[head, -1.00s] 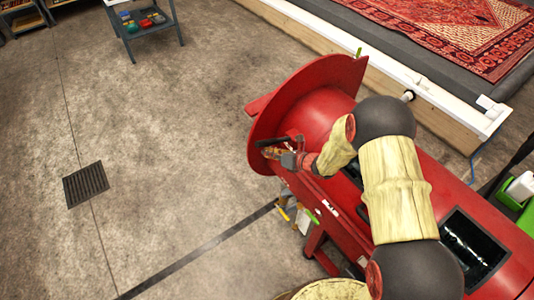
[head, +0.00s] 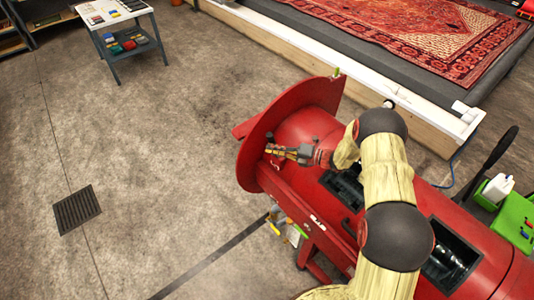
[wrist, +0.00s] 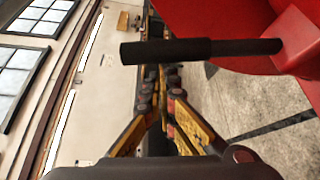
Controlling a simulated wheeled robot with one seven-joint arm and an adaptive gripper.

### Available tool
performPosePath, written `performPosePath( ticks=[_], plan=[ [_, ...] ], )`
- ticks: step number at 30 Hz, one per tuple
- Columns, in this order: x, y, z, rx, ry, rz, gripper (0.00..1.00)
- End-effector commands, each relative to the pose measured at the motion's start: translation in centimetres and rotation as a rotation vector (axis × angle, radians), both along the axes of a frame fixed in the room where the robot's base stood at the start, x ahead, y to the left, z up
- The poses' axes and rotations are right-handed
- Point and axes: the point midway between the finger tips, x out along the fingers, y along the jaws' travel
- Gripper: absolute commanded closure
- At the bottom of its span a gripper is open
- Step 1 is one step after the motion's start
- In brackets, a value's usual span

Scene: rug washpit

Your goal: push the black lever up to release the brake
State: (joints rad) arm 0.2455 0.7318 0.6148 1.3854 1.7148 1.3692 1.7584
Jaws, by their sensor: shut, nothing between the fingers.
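The black lever (wrist: 165,51) lies across the upper part of the wrist view, with a thick dark grip at left. Its thinner rod runs right to a red mount (wrist: 298,38). My gripper (wrist: 162,80) is shut and empty, its yellow-and-black fingers pointing up the picture. The grip covers part of the fingers' far end; I cannot tell whether they touch it. In the head view my gripper (head: 279,151) is inside the red flange (head: 254,135) at the machine's end. The lever is mostly hidden or too small to tell there.
The red cylindrical machine (head: 310,126) lies under my arm, with dark openings on top. A rug (head: 400,28) lies on a raised bed behind. A grey cart (head: 125,40) stands at upper left. The floor left of the machine is clear, with a drain grate (head: 77,209).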

Motion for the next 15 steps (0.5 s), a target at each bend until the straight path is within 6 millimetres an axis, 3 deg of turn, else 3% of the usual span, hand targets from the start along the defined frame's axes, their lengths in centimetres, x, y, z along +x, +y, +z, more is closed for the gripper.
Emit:
performPosePath(
  ticks=[15],
  plan=[
    [1.2,-1.7,0.8,0.0,0.0,-0.002,1.0]
  ],
)
